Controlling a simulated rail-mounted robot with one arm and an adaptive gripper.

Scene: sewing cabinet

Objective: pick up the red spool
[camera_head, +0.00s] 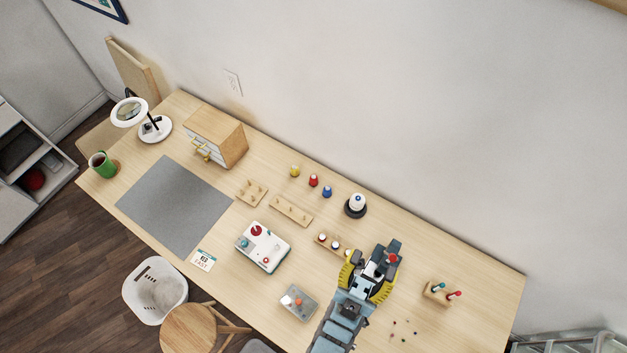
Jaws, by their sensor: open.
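A red spool (313,181) stands upright on the table between a yellow spool (295,171) and a blue spool (327,191), near the wall side. My gripper (387,253) is over the right half of the table, to the right of and below that row in the picture, clear of it. Its jaws are open. A small red item (393,258) shows at the front of the gripper; I cannot tell whether it is a spool or lies between the fingers. My gripper and arm hide the table beneath them.
Two peg racks (290,211) and a white box with red and teal tops (263,247) lie left of my arm. A black-based white spool (356,205) stands behind. A rack with small spools (333,245) is close beside my gripper. A tool block (437,293) stands at right.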

